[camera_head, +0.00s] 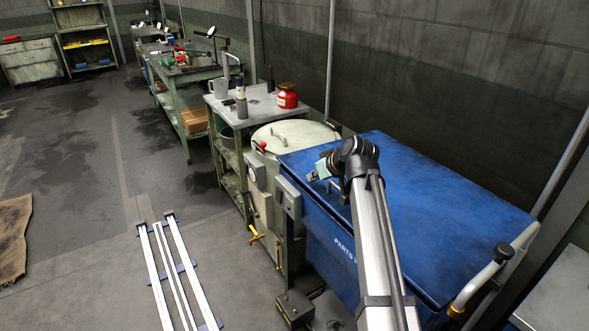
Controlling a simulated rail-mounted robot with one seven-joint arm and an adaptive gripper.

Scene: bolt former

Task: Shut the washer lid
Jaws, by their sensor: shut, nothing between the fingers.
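The blue parts washer (325,236) stands at the right, against the wall. Its wide blue lid (440,195) lies flat, or nearly flat, over the top; a small gap along the front edge cannot be ruled out. A dark handle shows at the lid's front edge, partly hidden by my arm. My arm reaches up across the washer's front. My gripper (320,170) is at the front left part of the lid, shut and empty. It is small in view, and whether it touches the lid cannot be told.
A pale round-lidded drum (295,135) stands close to the washer's left. Behind it is a metal table (255,103) with a red jar (287,96) and a mug (218,88). A hose (480,275) is at the washer's right end. White rails (168,275) lie on the open floor.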

